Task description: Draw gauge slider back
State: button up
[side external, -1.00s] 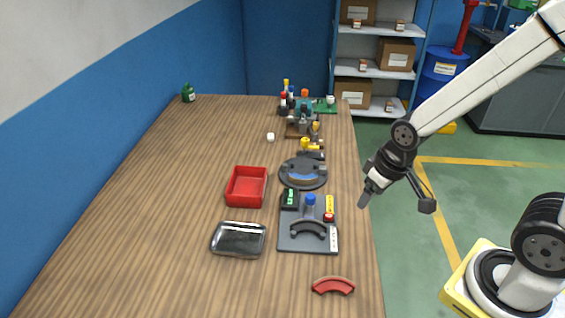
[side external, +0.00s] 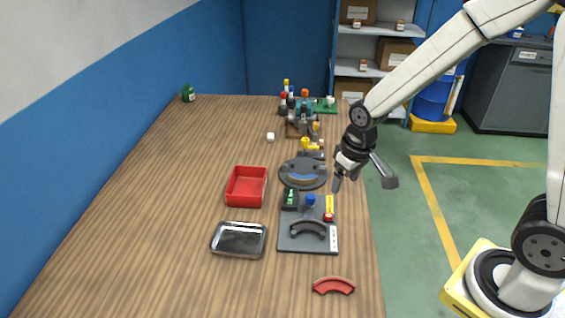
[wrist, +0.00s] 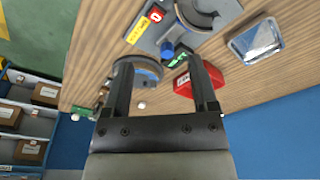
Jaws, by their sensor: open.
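A dark gauge plate (side external: 290,244) lies on the table, also at the top of the wrist view (wrist: 205,40). It carries a blue knob (side external: 310,200), a yellow piece with a red end (side external: 329,206), a black block with green (side external: 290,198) and a dark arc (side external: 308,229). The blue knob shows in the wrist view (wrist: 167,50). I cannot tell which part is the slider. My gripper (side external: 337,187) is open and empty, above the table's right side near the plate's far right corner. Its two fingers (wrist: 160,70) are spread in the wrist view, touching nothing visible.
A red tray (side external: 246,201) and a glossy dark tray (side external: 238,252) stand left of the plate. A round dark fixture (side external: 289,178) lies behind it, with several small objects farther back. A red arc (side external: 333,286) lies in front. The table's left side is clear.

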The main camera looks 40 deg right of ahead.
jog(key=g, duration=0.2)
send_over(311, 196)
notch_tip(311, 196, down, 4)
jog(key=shift+f, duration=3.9)
grip_shut()
